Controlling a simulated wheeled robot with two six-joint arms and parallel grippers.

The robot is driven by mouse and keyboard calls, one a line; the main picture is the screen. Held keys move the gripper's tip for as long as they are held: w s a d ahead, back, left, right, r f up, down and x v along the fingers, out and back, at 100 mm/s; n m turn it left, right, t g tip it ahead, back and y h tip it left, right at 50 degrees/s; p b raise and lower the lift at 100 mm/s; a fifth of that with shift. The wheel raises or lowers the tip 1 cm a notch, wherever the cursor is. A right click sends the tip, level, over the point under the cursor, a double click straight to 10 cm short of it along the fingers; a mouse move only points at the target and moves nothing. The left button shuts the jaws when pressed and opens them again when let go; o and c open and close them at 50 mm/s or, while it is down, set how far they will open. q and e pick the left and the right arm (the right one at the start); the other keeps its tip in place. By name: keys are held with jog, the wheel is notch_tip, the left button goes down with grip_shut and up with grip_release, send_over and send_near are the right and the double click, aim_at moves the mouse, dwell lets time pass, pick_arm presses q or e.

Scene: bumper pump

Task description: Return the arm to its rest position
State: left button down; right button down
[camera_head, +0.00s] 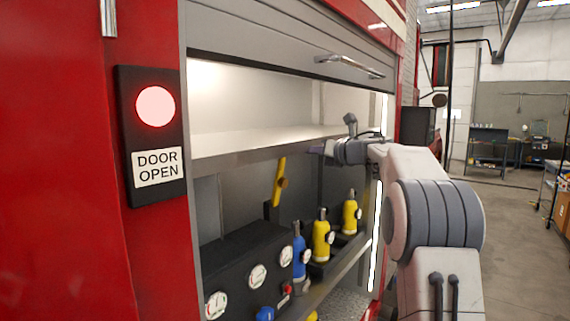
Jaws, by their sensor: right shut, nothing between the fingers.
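My right arm comes in from the lower right and bends at a large grey joint. My right gripper (318,150) points left at the edge of the shelf in the open compartment of the red truck. It is shut and looks empty, though it is small and partly blends with the shelf edge (255,147). My left gripper is outside the picture.
Below the shelf are a black gauge panel (243,264), a blue cylinder (298,252), yellow cylinders (321,238) and a yellow handle (279,182). The raised grey door (290,50) hangs above. A lit red "DOOR OPEN" lamp (155,106) is at left. Open floor lies right.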

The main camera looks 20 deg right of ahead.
jog(key=s+a+f+m+g+h, duration=0.1)
jog(key=s+a+f+m+h, duration=0.15)
jog(key=f+m, duration=0.55)
jog(key=s+a+f+m+g+h, duration=0.1)
jog(key=a+f+m+h, duration=0.15)
jog(key=f+m, duration=0.6)
jog(key=s+a+f+m+g, duration=0.3)
jog(key=s+f+m+g, duration=0.1)
jog(key=s+f+m, duration=0.35)
jog(key=s+a+f+m+g, duration=0.35)
jog(key=s+f+m, duration=0.25)
jog(key=s+f, duration=0.25)
jog(key=s+a+f+m+g+y, duration=0.1)
jog(key=s+a+f+m+g, duration=0.2)
jog(key=s, duration=0.5)
jog(key=s+a+f+m+g, duration=0.1)
jog(key=s+a+f+m, duration=0.15)
jog(key=s+f, duration=0.4)
jog(key=s+a+r+n+g, duration=0.1)
jog(key=s+a+r+n, duration=0.2)
jog(key=s+a, duration=0.4)
jog(key=s+a+r+n+g+y+b, duration=0.1)
jog(key=s+a+r+n+g, duration=0.1)
jog(key=s+a, duration=0.4)
jog(key=shift+s+a+r+n, duration=0.4)
jog(key=shift+s+r+n, duration=0.45)
jog(key=shift+n, duration=0.4)
